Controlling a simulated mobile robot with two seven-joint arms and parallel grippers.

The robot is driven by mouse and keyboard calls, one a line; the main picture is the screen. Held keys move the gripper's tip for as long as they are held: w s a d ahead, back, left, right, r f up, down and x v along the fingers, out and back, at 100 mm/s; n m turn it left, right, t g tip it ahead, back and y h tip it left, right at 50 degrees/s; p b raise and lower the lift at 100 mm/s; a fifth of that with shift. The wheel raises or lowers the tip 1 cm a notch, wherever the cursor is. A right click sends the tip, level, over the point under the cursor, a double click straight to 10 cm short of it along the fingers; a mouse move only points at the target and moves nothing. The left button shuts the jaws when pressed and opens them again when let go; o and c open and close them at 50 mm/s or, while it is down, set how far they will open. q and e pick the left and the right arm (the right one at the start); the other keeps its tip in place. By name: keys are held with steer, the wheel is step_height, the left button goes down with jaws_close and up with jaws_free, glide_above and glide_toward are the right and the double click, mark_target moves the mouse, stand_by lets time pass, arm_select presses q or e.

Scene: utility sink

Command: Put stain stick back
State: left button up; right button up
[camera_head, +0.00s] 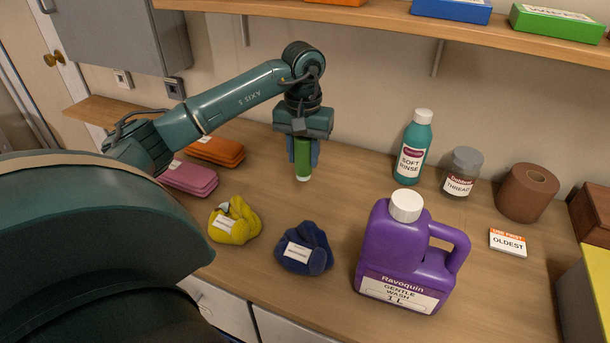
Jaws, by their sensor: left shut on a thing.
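The stain stick, a green cylinder with a pale lower end (303,162), is held upright between the fingers of my left gripper (303,155). The gripper points down over the back part of the wooden counter (340,195). Whether the stick's lower end touches the counter or is just above it, I cannot tell. Its upper part is hidden by the gripper. My right gripper is not in view.
A teal bottle (413,150), a jar (462,172), a brown roll (527,192), a small card (508,242) and a purple jug (405,255) stand to the right. Yellow (236,220) and blue bundles (305,248) lie in front. A shelf (390,17) hangs above.

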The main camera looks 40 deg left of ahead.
mark_target(304, 174)
arm_select(q)
steer(key=shift+f, duration=2.75)
steer(key=shift+f, duration=0.2)
steer(key=o, duration=1)
step_height(304, 174, up, 12)
steer(key=shift+r+b, duration=0.25)
steer(key=shift+b, duration=0.05)
